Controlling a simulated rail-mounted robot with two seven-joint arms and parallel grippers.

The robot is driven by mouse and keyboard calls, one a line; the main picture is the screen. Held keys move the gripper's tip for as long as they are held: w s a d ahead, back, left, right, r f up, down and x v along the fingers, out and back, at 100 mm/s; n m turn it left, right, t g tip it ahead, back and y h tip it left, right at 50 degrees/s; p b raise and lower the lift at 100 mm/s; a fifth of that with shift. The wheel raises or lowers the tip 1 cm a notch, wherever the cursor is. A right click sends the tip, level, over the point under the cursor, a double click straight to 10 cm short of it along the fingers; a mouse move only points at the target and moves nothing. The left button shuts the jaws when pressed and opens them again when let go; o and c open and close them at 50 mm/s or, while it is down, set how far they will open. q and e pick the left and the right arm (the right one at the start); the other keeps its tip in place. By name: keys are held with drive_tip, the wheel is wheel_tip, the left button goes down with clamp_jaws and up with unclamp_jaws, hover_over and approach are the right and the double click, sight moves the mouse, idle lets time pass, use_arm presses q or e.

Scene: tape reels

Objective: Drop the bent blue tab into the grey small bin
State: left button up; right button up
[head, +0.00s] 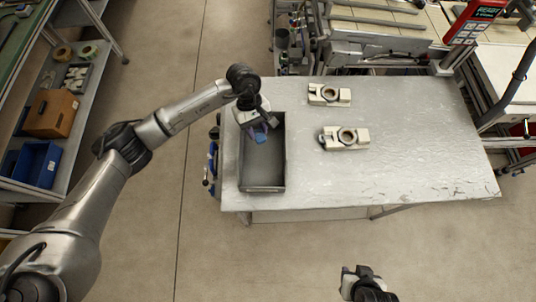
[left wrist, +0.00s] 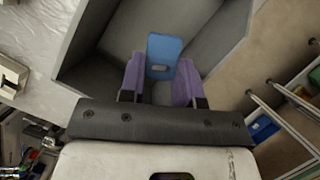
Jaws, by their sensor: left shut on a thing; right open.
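The bent blue tab (head: 261,137) is held between the purple-tipped fingers of my left gripper (head: 258,130). In the left wrist view the blue tab (left wrist: 163,54) stands between the two purple fingertips (left wrist: 160,80), with the grey bin behind it. The grey small bin (head: 264,188) is an open, long box on the left part of the table. My left gripper is over the bin's far end; I cannot tell how high above the floor of the bin the tab is. My right gripper (head: 357,275) is open and empty, low in the head view, off the table's front side.
The metal table (head: 420,150) is bare on its right side. Two pale blocks with round rings, one farther (head: 329,95) and one nearer (head: 344,138), sit right of the bin. A shelf with a blue bin (head: 37,164) and a cardboard box (head: 52,113) stands at left.

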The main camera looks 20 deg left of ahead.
use_arm(q)
drive_tip(key=shift+f, duration=0.1)
drive_tip(key=o, duration=1)
drive_tip(key=shift+c, duration=0.2)
drive_tip(key=b+v, duration=0.1)
drive_tip(key=v, duration=1.3)
drive_tip(key=shift+s+f, duration=0.1)
drive_tip(key=shift+d, duration=0.1)
